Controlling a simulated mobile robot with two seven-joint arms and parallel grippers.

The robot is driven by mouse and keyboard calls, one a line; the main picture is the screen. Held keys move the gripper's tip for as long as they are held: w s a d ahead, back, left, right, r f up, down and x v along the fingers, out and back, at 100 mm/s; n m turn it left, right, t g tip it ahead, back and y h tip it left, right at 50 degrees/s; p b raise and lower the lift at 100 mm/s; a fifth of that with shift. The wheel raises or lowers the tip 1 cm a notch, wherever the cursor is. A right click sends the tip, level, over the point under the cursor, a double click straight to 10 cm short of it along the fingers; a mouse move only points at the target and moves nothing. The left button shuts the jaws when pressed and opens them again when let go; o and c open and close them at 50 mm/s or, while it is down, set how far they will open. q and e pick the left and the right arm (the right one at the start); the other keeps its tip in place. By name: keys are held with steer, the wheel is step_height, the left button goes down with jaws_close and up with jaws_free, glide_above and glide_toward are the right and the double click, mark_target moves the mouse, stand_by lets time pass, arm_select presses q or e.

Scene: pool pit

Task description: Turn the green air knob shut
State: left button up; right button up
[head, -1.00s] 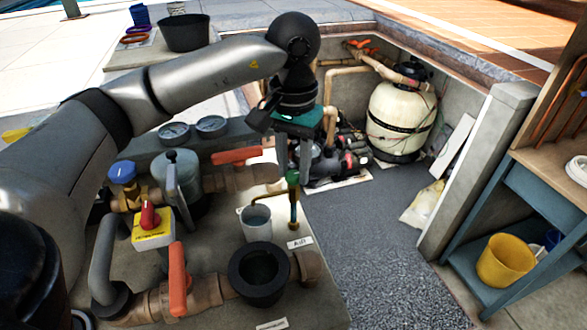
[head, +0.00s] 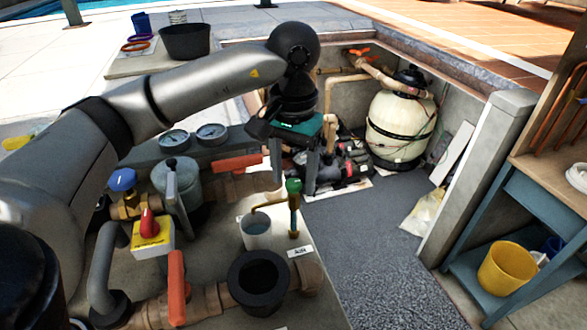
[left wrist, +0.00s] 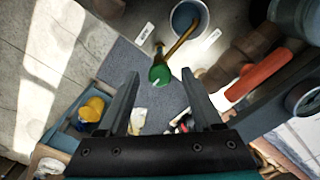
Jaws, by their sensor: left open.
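The green air knob (head: 293,187) sits on top of a thin upright brass pipe beside a grey cup. In the left wrist view the knob (left wrist: 159,76) appears between my fingertips, seen from above. My left gripper (head: 294,178) points down over the knob with its fingers apart, one to each side of it in the picture. The fingertips (left wrist: 160,74) show no contact with the knob, and their exact height against it is hard to tell. A small label (head: 300,252) lies at the pipe's foot. My right gripper is not in view.
Orange-handled valves (head: 177,288), a yellow switch box with a red knob (head: 148,226) and a black open pot (head: 258,283) crowd the slab. The cup (head: 256,230) stands close left of the knob's pipe. Gravel floor (head: 365,245) to the right is clear.

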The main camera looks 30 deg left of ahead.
mark_target(293, 182)
arm_select(q)
step_height(293, 182, up, 15)
steer(key=p, duration=0.4)
steer(key=shift+r, duration=0.15)
stand_by(0.5)
